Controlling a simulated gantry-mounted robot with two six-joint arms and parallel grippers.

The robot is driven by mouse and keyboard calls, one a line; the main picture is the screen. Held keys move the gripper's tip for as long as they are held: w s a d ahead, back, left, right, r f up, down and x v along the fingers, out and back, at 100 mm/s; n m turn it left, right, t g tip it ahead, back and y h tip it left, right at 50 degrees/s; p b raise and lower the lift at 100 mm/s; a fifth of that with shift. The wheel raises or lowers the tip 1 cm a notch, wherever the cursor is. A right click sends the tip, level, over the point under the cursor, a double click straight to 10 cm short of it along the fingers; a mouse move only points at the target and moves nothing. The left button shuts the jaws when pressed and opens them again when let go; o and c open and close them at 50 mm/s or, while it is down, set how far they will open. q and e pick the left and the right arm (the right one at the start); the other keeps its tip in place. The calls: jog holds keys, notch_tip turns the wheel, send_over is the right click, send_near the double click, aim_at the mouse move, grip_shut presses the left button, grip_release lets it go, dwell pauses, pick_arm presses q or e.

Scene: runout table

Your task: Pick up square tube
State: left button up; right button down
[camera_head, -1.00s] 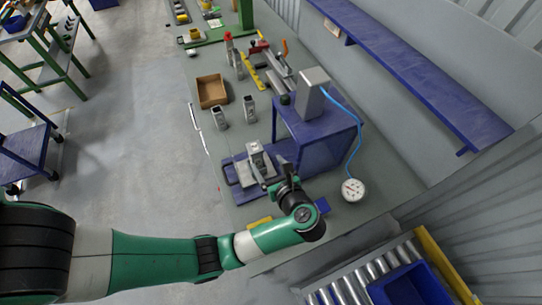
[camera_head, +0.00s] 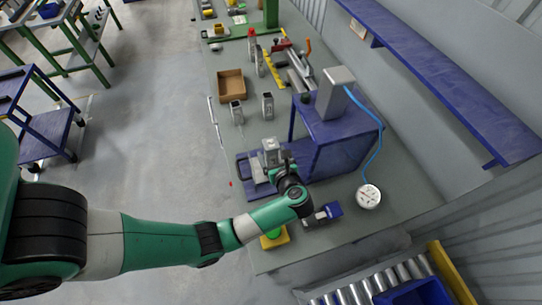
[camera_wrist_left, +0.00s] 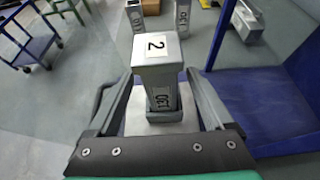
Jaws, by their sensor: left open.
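A grey square tube (camera_head: 271,150) stands upright on the blue fixture plate (camera_head: 246,172), beside the blue stand. In the left wrist view the tube (camera_wrist_left: 158,72) shows a label with a 2 on its upper part, and its foot sits in a grey block. My left gripper (camera_wrist_left: 165,100) is open, with one finger on each side of the tube. No clear grip on it shows. In the head view my left gripper (camera_head: 277,168) is at the tube's near side and partly hides its lower part. My right gripper is not in view.
Two more grey tubes (camera_head: 237,112) (camera_head: 267,105) stand farther back near an open cardboard box (camera_head: 231,86). A blue stand (camera_head: 340,140) bearing a grey block is close on the right, with a hose to a round gauge (camera_head: 368,196). A roller conveyor (camera_head: 355,292) is in front.

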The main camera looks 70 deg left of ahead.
pick_arm(q)
jog(key=shift+x, duration=1.1)
grip_shut()
